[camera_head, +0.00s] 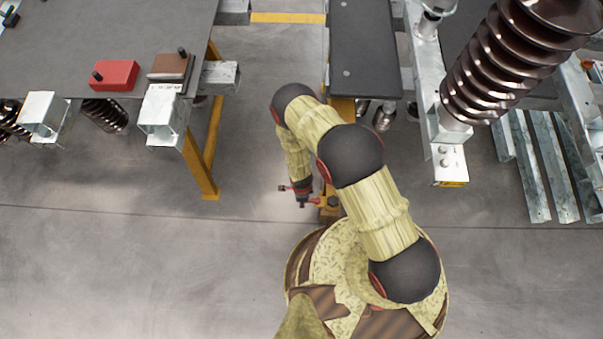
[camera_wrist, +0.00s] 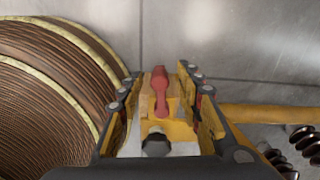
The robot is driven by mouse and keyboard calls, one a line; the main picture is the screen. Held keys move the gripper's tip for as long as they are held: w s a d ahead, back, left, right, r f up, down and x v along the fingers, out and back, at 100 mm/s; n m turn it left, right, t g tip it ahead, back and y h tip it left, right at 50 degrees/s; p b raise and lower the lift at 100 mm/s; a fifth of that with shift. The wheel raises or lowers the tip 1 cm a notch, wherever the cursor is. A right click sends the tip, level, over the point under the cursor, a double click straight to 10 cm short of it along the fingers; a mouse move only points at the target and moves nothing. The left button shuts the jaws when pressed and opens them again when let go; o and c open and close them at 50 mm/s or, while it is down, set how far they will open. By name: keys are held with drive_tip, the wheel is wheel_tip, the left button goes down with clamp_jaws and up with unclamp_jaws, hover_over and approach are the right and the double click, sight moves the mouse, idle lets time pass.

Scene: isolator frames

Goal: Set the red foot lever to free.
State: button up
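The red foot lever (camera_wrist: 160,90) shows in the wrist view as a narrow red bar on a yellow-orange foot block (camera_wrist: 178,104). A dark bolt-like head (camera_wrist: 156,143) is just below it in the picture. My gripper (camera_wrist: 162,76) is open, with one finger on each side of the lever and foot block. I cannot tell whether either finger touches them. In the head view my gripper (camera_head: 302,192) is low near the floor, beside the yellow foot (camera_head: 328,204). The lever cannot be made out clearly there, and its set position cannot be read.
A yellow frame leg (camera_wrist: 265,114) runs right from the foot. Dark ribbed insulators (camera_wrist: 305,141) lie close on that side. A dark table (camera_head: 130,40) with a red block (camera_head: 115,75) is at upper left. A large insulator (camera_head: 505,65) is at upper right. Grey floor (camera_head: 130,270) is clear at lower left.

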wheel_tip(320, 180, up, 12)
drive_tip(key=shift+f, duration=0.25)
idle(0.3)
idle(0.4)
